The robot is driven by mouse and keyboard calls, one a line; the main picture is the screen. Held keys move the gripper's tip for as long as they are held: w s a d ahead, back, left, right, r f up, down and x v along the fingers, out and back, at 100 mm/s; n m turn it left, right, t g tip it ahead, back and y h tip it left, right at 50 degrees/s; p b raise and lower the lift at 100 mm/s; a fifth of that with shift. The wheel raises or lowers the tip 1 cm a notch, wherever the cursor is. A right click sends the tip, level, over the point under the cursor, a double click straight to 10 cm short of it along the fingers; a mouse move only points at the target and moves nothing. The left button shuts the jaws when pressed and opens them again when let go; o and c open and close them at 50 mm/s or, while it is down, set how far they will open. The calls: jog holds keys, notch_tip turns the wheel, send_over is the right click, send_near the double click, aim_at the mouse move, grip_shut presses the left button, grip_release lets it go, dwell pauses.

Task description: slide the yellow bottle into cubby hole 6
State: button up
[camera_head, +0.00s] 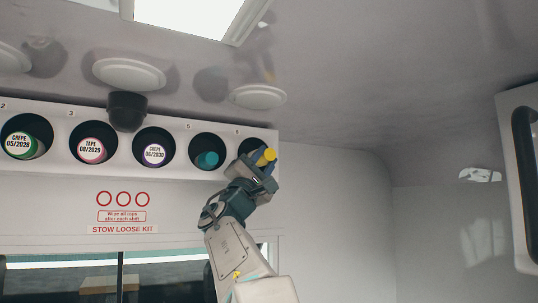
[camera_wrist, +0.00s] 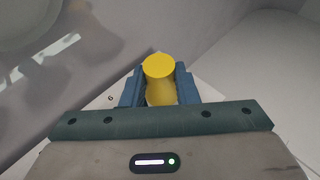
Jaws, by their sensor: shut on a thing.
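The yellow bottle (camera_head: 265,155) is held at the right end of the cubby row, in front of the dark rightmost hole (camera_head: 247,146), which follows the hole marked 5. My gripper (camera_head: 262,168) is shut on the bottle; in the wrist view the bottle (camera_wrist: 160,82) stands between the two blue fingers (camera_wrist: 159,95). The bottle and gripper cover part of that hole and its number is hard to read in the head view. I cannot tell whether the bottle's end is inside the hole. A small mark beside the left finger in the wrist view looks like a 6.
Hole 5 holds a teal bottle (camera_head: 207,160). Holes to its left hold labelled rolls, such as the purple-ringed crepe (camera_head: 154,154). A black dome (camera_head: 127,110) hangs above the row. The ceiling is close above; the right wall (camera_head: 335,200) stands beside open room.

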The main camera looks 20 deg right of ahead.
jog(key=shift+w+p, duration=0.75)
jog(key=shift+w, duration=1.6)
jog(key=o, duration=2.2)
jog(key=shift+s+d+b, duration=0.1)
jog(key=shift+s+b, duration=3.75)
jog(key=shift+s, duration=1.1)
jog(key=shift+f, duration=0.1)
